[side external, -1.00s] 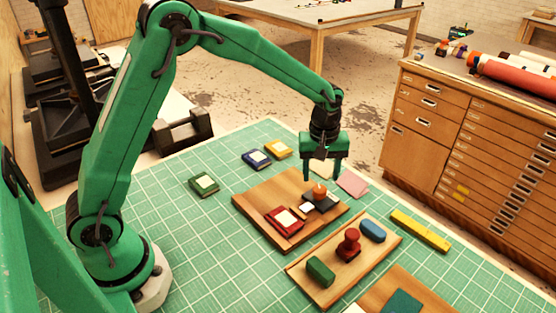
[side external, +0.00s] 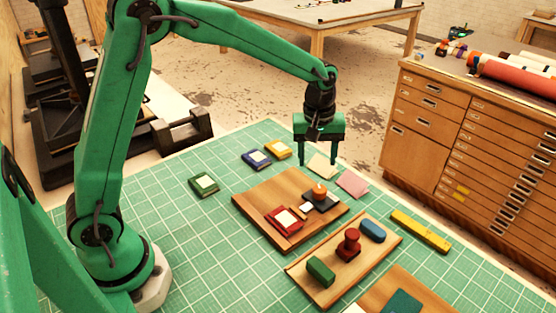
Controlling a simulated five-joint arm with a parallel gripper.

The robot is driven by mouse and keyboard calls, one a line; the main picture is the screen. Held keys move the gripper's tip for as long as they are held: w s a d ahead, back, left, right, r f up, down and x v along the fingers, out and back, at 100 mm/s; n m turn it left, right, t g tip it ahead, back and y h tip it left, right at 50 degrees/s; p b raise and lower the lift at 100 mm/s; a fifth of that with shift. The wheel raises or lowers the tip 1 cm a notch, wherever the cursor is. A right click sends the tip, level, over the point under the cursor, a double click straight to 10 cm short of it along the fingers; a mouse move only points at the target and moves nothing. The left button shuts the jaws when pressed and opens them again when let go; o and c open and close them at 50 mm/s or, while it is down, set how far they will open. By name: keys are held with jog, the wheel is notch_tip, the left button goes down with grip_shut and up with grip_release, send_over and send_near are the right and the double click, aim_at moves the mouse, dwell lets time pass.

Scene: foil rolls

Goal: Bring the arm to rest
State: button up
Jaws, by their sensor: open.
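My gripper (side external: 318,160) points down, open and empty. In the picture it is above and behind the wooden board (side external: 262,203), close to the pale yellow paper pad (side external: 322,167). Its fingers partly overlap the pad's surroundings in this view, and I cannot tell its exact height. The board carries a red stamp pad (side external: 284,219) and a dark block (side external: 327,203) with an orange-topped piece (side external: 319,189) on it. A small white piece (side external: 306,208) lies beside the dark block.
A wooden tray (side external: 325,288) holds a green block (side external: 321,270), a red stamp (side external: 348,244) and a blue block (side external: 373,231). Green (side external: 204,185), blue (side external: 256,158) and yellow (side external: 278,149) pads, pink paper (side external: 353,184) and a yellow bar (side external: 420,231) lie on the green mat (side external: 205,245).

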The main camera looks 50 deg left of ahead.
jog(key=s+a+r+m+t, duration=0.2)
jog(key=s+r+m, duration=0.3)
jog(key=s, duration=0.7)
jog(key=s+a+r+m+t, duration=0.3)
jog(key=s+r, duration=0.3)
jog(key=s, duration=0.6)
jog(key=shift+s+a+m, duration=0.15)
jog(key=shift+a+m, duration=0.7)
jog(key=shift+m, duration=0.05)
